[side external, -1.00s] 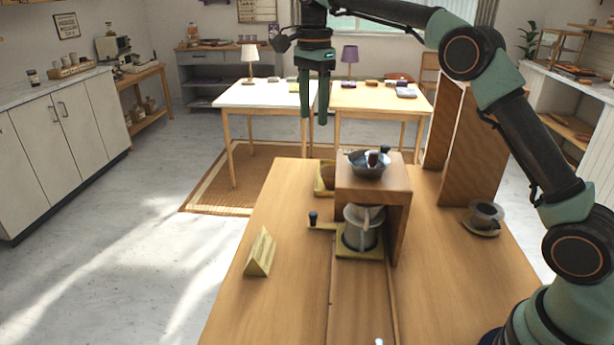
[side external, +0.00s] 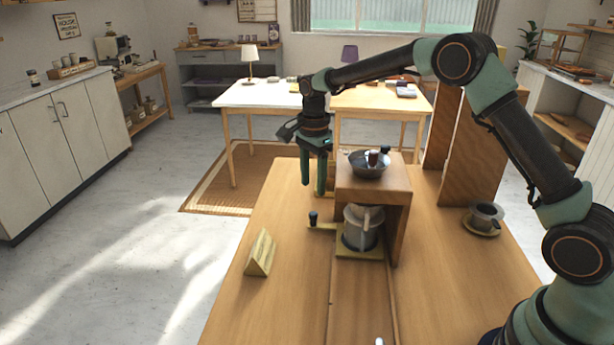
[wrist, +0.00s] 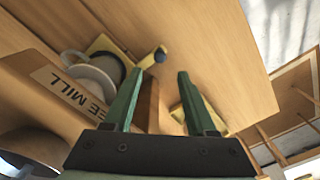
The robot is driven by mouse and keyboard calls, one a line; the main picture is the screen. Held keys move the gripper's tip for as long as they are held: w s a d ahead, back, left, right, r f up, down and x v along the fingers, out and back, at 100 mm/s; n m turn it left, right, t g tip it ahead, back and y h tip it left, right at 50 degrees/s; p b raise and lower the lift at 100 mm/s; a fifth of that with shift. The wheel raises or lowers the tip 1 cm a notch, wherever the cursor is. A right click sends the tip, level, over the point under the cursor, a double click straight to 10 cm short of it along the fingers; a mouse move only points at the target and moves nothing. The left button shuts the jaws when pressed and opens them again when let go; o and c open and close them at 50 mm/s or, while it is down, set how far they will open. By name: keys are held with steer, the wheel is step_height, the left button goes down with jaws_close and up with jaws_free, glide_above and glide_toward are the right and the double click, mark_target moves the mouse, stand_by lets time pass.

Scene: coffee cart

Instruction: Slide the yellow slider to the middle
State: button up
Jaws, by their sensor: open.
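The yellow slider (side external: 361,252) is a flat plate under the wooden coffee mill (side external: 398,180), with an arm reaching left to a dark knob (side external: 313,217). A grey-white cup (side external: 357,232) stands on the plate. In the wrist view, the slider (wrist: 103,43) shows with its knob (wrist: 160,55) between and beyond my fingertips. My gripper (side external: 313,187) is open and empty, pointing down left of the mill. In the side view its fingertips appear above and behind the knob, apart from it. The wrist view also shows my gripper (wrist: 160,76).
A yellow container (side external: 329,192) stands behind my gripper, partly hidden. A bowl (side external: 369,166) sits on the mill. A yellow wedge sign (side external: 260,253) stands at front left, and a dark cup (side external: 486,215) on a saucer at right. A grooved track (side external: 360,300) runs forward from the mill.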

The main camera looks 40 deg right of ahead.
mark_target(313, 213)
step_height(313, 213, down, 10)
steer(key=shift+f, duration=0.1)
stand_by(0.4)
jaws_close()
stand_by(1.2)
